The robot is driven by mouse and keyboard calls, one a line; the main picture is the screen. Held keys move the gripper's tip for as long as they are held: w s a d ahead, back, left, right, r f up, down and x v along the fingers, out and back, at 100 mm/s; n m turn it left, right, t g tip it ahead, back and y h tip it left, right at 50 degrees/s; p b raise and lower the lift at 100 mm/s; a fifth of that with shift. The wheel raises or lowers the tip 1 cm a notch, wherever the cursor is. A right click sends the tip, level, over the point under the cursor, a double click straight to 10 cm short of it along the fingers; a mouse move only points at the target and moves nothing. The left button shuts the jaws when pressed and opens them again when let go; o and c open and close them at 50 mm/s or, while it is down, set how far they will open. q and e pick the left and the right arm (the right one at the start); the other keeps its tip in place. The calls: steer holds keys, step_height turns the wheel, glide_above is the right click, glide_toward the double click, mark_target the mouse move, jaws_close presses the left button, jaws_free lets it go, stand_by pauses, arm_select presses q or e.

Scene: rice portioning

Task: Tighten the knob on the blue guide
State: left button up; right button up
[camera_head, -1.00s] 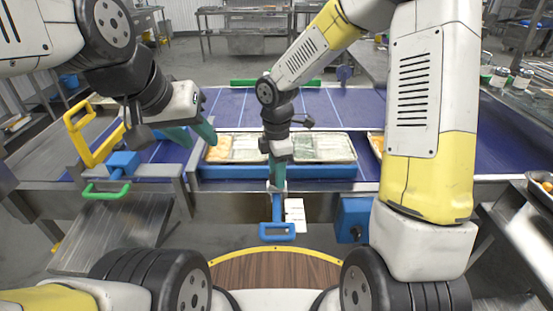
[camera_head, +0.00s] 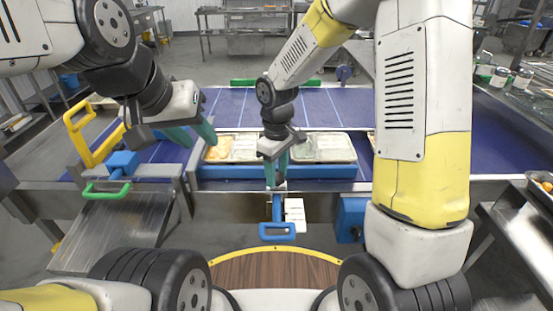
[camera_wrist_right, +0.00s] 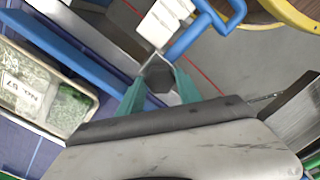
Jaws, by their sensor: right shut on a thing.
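The blue rail (camera_head: 290,171) runs along the front edge of the conveyor. A blue handle (camera_head: 277,231) on a stem hangs below it; the handle also shows at the top of the right wrist view (camera_wrist_right: 205,28). My right gripper (camera_head: 276,184) points down above the handle's stem. In the right wrist view its green fingers (camera_wrist_right: 160,84) are shut on a dark grey faceted knob (camera_wrist_right: 158,79), partly hidden by the fingers. My left gripper (camera_head: 192,141) is open and empty over the left part of the conveyor.
Food trays (camera_head: 325,147) sit on the conveyor behind the blue rail. A yellow handle (camera_head: 87,140) and a green handle (camera_head: 106,190) stand at the left. A white label (camera_head: 295,214) is beside the blue handle's stem. A blue box (camera_head: 351,218) is to the right.

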mark_target(277, 176)
steer(key=m, duration=0.4)
steer(key=shift+r+m, duration=0.1)
steer(key=shift+m, duration=1.8)
steer(key=shift+w+m, duration=0.1)
steer(key=shift+m, duration=0.2)
steer(key=o, duration=1.4)
steer(key=shift+c, duration=0.2)
step_height(277, 176, up, 8)
steer(key=shift+f, duration=0.15)
